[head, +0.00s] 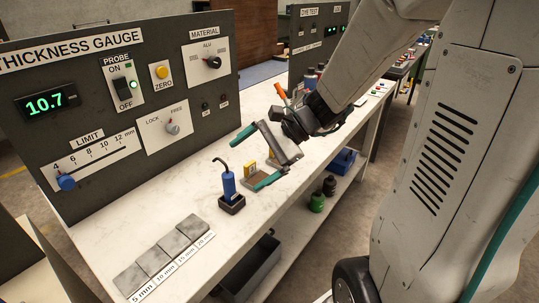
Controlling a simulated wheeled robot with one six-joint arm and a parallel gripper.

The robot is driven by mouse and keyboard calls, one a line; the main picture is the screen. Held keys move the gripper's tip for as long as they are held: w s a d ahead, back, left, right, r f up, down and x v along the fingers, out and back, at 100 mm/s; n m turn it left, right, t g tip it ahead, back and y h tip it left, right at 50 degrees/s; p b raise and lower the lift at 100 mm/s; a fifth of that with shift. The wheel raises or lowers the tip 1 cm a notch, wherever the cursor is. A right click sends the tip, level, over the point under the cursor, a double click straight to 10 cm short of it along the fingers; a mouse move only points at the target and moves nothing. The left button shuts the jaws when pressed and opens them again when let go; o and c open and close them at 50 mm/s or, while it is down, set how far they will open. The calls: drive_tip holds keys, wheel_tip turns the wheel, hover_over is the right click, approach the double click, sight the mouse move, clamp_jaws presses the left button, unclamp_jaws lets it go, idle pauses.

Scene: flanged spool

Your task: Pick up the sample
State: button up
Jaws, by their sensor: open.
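I cannot tell for certain which thing is the sample. A small yellow piece (249,168) stands on a low brownish base (254,181) on the bench, partly hidden by my gripper. My gripper (249,162) is open, with its teal-tipped fingers spread apart over the bench near the yellow piece. Nothing shows held between them; contact with the yellow piece cannot be made out. Several flat grey squares (160,255) lie in a row at the bench's front left, with thickness labels in mm beside them, well apart from my gripper.
A blue probe (228,183) with a curved black cable stands in a dark holder left of my gripper. The thickness gauge panel (130,95) reads 10.7 behind it. An orange-handled tool (281,93) and bottles stand farther back. The white bench (190,212) is clear around the probe's left.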

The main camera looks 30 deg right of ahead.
drive_tip(key=w+d+f+m+t+h, duration=0.1)
drive_tip(key=w+d+f+m+t, duration=0.1)
drive_tip(key=d, duration=0.5)
drive_tip(key=w+d+f+m+t+h, duration=0.2)
drive_tip(key=d+f+m, duration=0.4)
drive_tip(key=m, duration=0.3)
drive_tip(key=w+d+f+m+t+h, duration=0.2)
drive_tip(key=w+d+f+m+t, duration=0.2)
drive_tip(key=d, duration=0.4)
drive_tip(key=shift+w+d+f+m, duration=0.15)
drive_tip(key=shift+f+m, duration=0.1)
drive_tip(key=shift+m, duration=0.25)
drive_tip(key=shift+w+d+f+m, duration=0.15)
drive_tip(key=shift+f+m, duration=0.1)
drive_tip(key=shift+m, duration=0.25)
drive_tip(key=shift+w+f, duration=0.25)
drive_tip(key=shift+w, duration=0.05)
drive_tip(key=x, duration=0.7)
drive_tip(key=shift+d+f, duration=0.15)
drive_tip(key=shift+d, duration=0.15)
drive_tip(key=c, duration=1.5)
